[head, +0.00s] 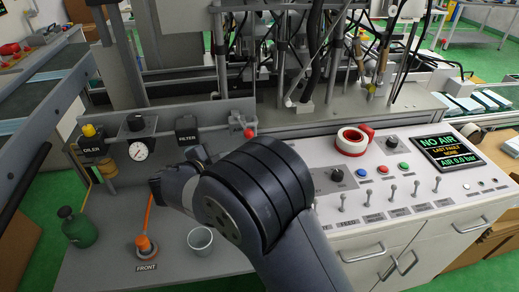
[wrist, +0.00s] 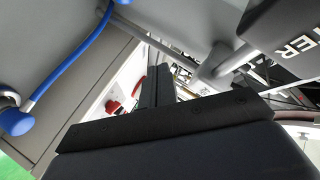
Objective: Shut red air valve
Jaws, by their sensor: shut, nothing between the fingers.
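The red air valve shows in the head view as a small red handle end (head: 249,133) on a silver fitting, right of the black FILTER unit (head: 187,131). My arm's dark joint is just below and in front of it. The filter's lettered block (wrist: 298,45) is close by at the upper right. I cannot clearly pick out the valve handle in the wrist view.
The display (head: 448,152) reads NO AIR and AIR 0.0 bar. A red-and-white tape roll (head: 352,141) lies on the control panel. A green bottle (head: 78,228), an orange fitting (head: 144,246) with a hose, and a grey cup (head: 200,240) stand on the bench. A gauge (head: 138,150) is left.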

